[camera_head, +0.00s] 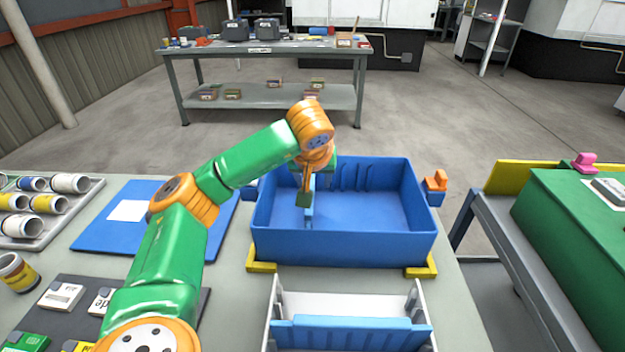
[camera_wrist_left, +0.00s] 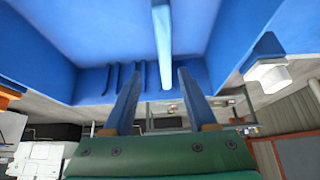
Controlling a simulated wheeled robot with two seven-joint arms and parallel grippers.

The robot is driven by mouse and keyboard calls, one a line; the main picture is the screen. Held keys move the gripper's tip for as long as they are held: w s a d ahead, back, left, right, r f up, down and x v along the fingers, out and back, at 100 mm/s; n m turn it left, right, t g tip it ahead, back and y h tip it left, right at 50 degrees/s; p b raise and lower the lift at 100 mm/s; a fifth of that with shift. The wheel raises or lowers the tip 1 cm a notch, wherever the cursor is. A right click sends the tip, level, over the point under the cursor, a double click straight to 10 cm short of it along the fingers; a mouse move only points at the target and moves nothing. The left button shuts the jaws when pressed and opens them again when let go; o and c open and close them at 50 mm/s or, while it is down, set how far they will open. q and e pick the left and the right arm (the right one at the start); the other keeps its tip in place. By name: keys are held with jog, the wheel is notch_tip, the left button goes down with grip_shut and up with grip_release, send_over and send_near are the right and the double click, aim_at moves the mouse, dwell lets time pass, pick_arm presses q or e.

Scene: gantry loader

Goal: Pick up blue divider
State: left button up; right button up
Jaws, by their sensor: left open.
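A large blue bin (camera_head: 345,240) stands on the table. A thin blue divider (camera_head: 309,212) stands upright inside it, partly hidden by my left gripper (camera_head: 305,198). My left gripper reaches down into the bin and is open. In the left wrist view the light blue divider (camera_wrist_left: 162,45) runs between the two fingertips of my left gripper (camera_wrist_left: 160,72), with a gap on each side. Another blue panel (camera_head: 350,335) lies across a white tray (camera_head: 320,302) in front of the bin. My right gripper is not in view.
Yellow corner brackets (camera_head: 262,267) sit at the bin's near corners. Dark slots (camera_head: 355,175) line its far wall. A blue mat (camera_head: 110,230) and a rack of cans (camera_head: 42,228) are at left. A green case (camera_head: 570,235) stands at right.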

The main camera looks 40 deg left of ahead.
pick_arm(q)
jog(key=shift+w+a+f, duration=0.1)
jog(key=shift+w+a, duration=0.1)
jog(key=shift+w, duration=0.05)
jog(key=f, duration=0.1)
jog(key=a+f, duration=0.1)
jog(key=f, duration=0.3)
jog(key=shift+w+a+f, duration=0.2)
jog(key=shift+w+a, duration=0.05)
jog(key=shift+a, duration=0.1)
jog(key=shift+w+a+f, duration=0.1)
jog(key=shift+w+f, duration=0.05)
jog(key=shift+w, duration=0.1)
jog(key=shift+s, duration=0.1)
grip_shut()
